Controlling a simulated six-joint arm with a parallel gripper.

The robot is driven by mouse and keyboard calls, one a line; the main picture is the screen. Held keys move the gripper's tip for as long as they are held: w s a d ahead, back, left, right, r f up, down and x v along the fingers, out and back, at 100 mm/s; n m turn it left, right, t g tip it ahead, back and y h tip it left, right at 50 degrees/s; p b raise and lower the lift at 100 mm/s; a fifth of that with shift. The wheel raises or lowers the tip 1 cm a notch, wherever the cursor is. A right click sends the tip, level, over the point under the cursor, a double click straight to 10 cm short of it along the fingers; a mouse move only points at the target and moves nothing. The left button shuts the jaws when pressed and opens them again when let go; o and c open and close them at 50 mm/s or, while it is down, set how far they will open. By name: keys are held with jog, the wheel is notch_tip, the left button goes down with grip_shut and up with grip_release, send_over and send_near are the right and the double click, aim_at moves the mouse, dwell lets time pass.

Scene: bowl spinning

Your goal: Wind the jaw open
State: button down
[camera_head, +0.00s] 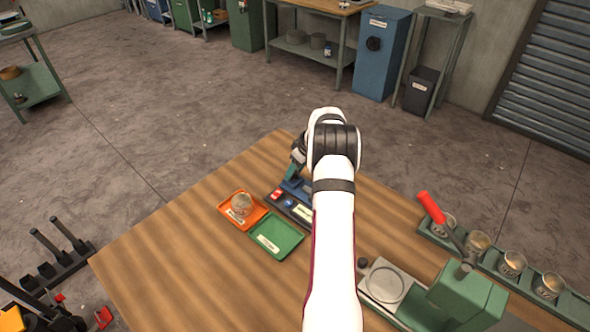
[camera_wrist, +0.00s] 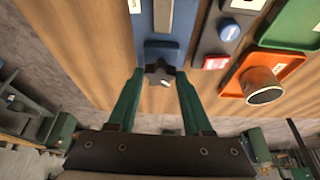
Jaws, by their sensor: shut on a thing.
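In the wrist view, a dark star-shaped knob (camera_wrist: 160,74) stands at the near end of a blue fixture (camera_wrist: 183,28) with a grey bar along it. The two green fingers of my gripper (camera_wrist: 160,76) lie on either side of the knob, shut on it. In the head view, the blue fixture (camera_head: 296,187) is at the far part of the wooden table, partly hidden by my white arm. The knob and the jaw opening cannot be made out there.
A dark panel with a red button (camera_wrist: 215,63) and a blue button (camera_wrist: 229,30) lies beside the fixture. An orange tray (camera_head: 229,211) holds a metal cup (camera_head: 241,203); a green tray (camera_head: 277,236) is empty. A green press (camera_head: 466,297) and several cups stand at right.

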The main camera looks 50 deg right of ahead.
aim_at(297, 171)
jog(key=n+y, duration=0.1)
jog(key=n, duration=0.3)
jog(key=shift+d+n+y, duration=0.2)
jog(key=shift+n+y, duration=0.1)
jog(key=shift+y, duration=0.1)
jog(key=shift+d+n+g+y, duration=0.1)
jog(key=shift+n+g+y, duration=0.35)
jog(key=shift+n, duration=1.05)
jog(key=shift+w, duration=0.1)
jog(key=shift+c, duration=1.6)
grip_release()
notch_tip(297, 171, up, 4)
jog(key=shift+r, duration=0.2)
jog(key=s+d+r, duration=0.2)
jog(key=s+r, duration=0.4)
jog(key=s, duration=0.5)
jog(key=shift+s+d+r, duration=0.2)
jog(key=shift+d+r, duration=0.1)
